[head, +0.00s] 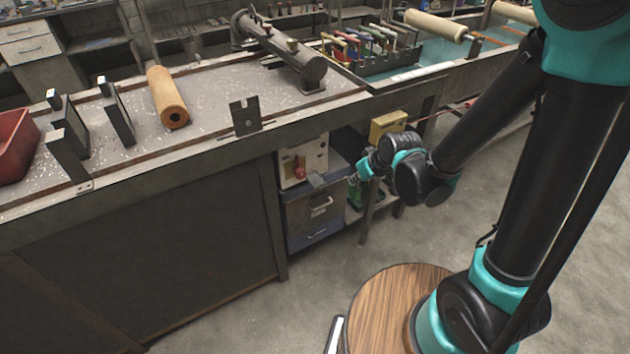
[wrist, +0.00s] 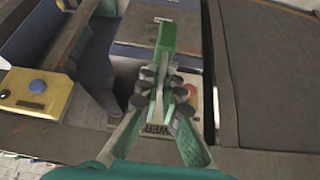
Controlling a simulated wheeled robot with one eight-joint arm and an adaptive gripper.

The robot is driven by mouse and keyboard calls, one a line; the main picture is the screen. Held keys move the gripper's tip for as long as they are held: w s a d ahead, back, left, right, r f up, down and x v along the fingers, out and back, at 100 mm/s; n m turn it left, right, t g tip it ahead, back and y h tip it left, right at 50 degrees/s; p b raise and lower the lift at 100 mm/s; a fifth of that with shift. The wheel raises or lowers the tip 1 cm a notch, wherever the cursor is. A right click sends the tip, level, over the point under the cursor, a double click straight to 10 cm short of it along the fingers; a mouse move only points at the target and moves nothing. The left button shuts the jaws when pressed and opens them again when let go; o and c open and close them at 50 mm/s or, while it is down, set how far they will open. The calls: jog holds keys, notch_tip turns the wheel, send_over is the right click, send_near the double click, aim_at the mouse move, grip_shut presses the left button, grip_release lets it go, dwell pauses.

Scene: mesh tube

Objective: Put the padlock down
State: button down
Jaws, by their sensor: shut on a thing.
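My gripper (wrist: 158,82) is shut in the wrist view, its dark finger pads pressed together on a slim green piece (wrist: 166,38). In the head view my gripper (head: 354,179) is small, below the bench edge, in front of the lower shelves. A green patch shows just under it there, but I cannot tell whether it is the held piece.
A pale panel with a red button (head: 300,174) stands near my gripper.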

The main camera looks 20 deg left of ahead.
jog(key=s+a, duration=0.1)
jog(key=s, duration=0.1)
send_near(312, 153)
notch_tip(312, 153, down, 3)
jog(key=a, duration=0.2)
jog(key=shift+n, duration=0.3)
jog(key=shift+w+d+f, duration=0.1)
jog(key=shift+w+f, duration=0.1)
jog(key=shift+f, duration=1.4)
jog(key=shift+w+d+f, duration=0.1)
jog(key=shift+w+f, duration=0.1)
jog(key=shift+f, duration=1.45)
jog(key=shift+w+a+f, duration=0.1)
jog(key=shift+f, duration=0.1)
jog(key=shift+f, duration=0.1)
jog(key=c, duration=1.7)
grip_release()
